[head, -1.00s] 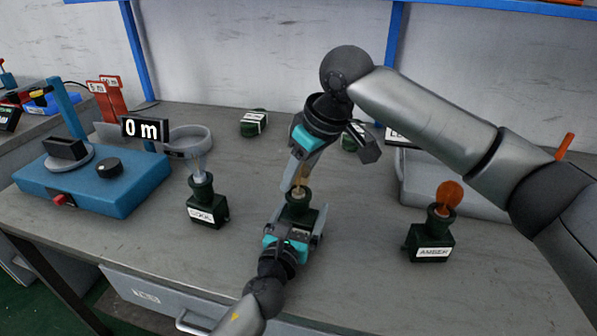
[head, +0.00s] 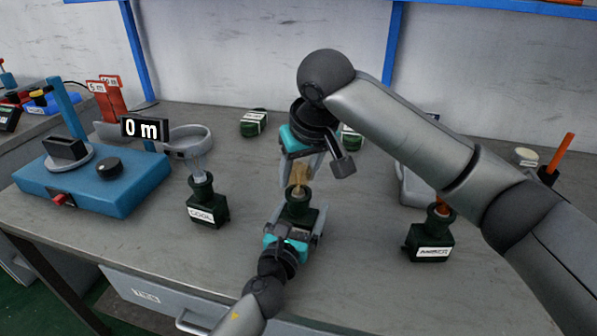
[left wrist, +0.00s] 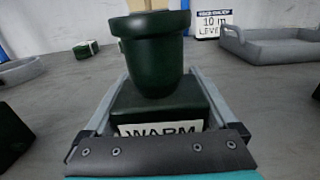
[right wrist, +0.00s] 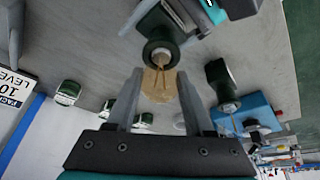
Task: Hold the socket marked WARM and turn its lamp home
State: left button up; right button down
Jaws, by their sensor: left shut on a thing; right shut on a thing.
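The dark green socket marked WARM (head: 300,212) stands upright on the bench; its label shows in the left wrist view (left wrist: 160,130). My left gripper (head: 294,234) is shut on the socket's square base, one finger on each side. The pale amber lamp (head: 299,176) stands at the socket's mouth. My right gripper (head: 301,168) comes from above and is shut on the lamp. In the right wrist view the lamp (right wrist: 158,84) sits between the fingertips, against the round socket mouth (right wrist: 160,47). How deep its base sits is hidden.
The socket marked COOL (head: 207,208) with a clear lamp stands left; the socket marked AMBER (head: 432,242) with an orange lamp stands right. A blue device (head: 95,185) with a 0 m display (head: 144,129) is far left. A grey tray (head: 414,190) lies behind my right arm.

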jog(key=shift+c, duration=1.3)
grip_release()
jog(key=v, duration=1.2)
pick_arm(q)
jog(key=o, duration=1.1)
